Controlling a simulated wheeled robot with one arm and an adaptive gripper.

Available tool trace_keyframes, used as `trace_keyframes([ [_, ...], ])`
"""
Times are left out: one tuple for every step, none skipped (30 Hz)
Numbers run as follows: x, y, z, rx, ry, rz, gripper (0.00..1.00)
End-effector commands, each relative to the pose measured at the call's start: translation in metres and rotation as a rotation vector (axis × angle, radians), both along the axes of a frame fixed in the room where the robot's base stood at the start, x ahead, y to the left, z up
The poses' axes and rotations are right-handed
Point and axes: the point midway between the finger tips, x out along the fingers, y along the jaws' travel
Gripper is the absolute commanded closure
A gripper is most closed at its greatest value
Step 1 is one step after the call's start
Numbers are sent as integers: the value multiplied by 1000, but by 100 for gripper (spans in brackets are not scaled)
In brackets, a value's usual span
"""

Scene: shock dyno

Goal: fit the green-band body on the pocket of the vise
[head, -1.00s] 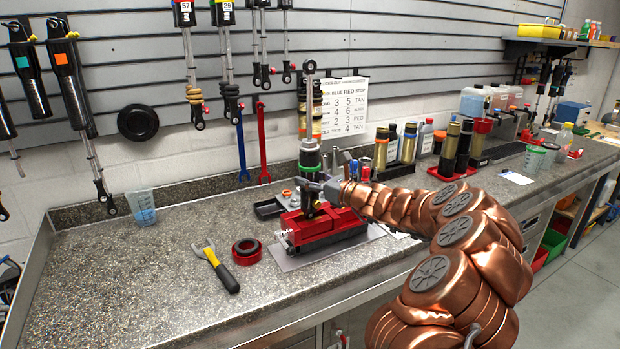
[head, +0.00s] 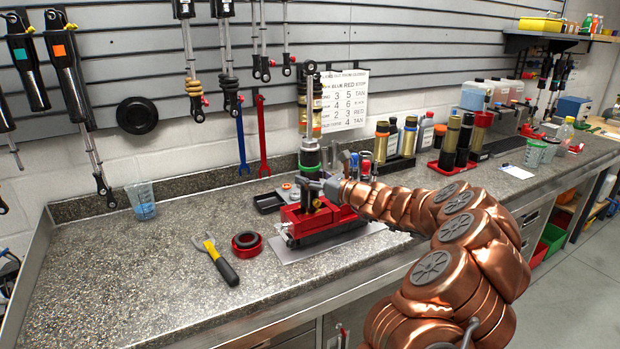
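The green-band body (head: 310,157) stands upright in the head view, a dark cylinder with a green ring and a thin rod rising from its top. Its lower end is over the red vise (head: 340,218), at the vise's left part. My gripper (head: 312,189) reaches in from the right, low on the body just above the vise, and appears shut on it. My fingers and the vise hide the body's foot and the pocket, so I cannot tell whether the body is seated.
The vise sits on a grey plate (head: 290,256). A yellow-and-black wrench (head: 222,264) and red and dark rings (head: 246,244) lie to its left. A black tray (head: 268,203) is behind it. Cylinders in a red tray (head: 440,168) stand right. The left counter is mostly clear.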

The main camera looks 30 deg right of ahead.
Motion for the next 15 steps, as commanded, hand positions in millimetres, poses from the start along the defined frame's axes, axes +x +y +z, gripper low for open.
trace_keyframes([
  [0, 0, 0, 0, 0, 0, 34],
  [0, 0, 0, 0, 1, 0, 31],
  [0, 0, 0, 0, 1, 0, 27],
  [0, 0, 0, 0, 1, 0, 24],
  [0, 0, -1, 0, 1, 0, 21],
  [0, 0, -1, 0, 1, 0, 17],
  [0, 0, -1, -1, 2, 0, 17],
  [0, 0, -1, -1, 2, 0, 17],
  [0, 0, -1, -1, 2, 0, 17],
  [0, 0, -1, -1, 2, 0, 17],
  [0, 0, -1, -1, 2, 0, 17],
  [0, 0, -1, -1, 2, 0, 17],
  [0, 0, -1, -1, 2, 0, 17],
  [0, 0, -2, -1, 3, 0, 17],
  [0, 0, -2, -1, 3, 0, 17],
])
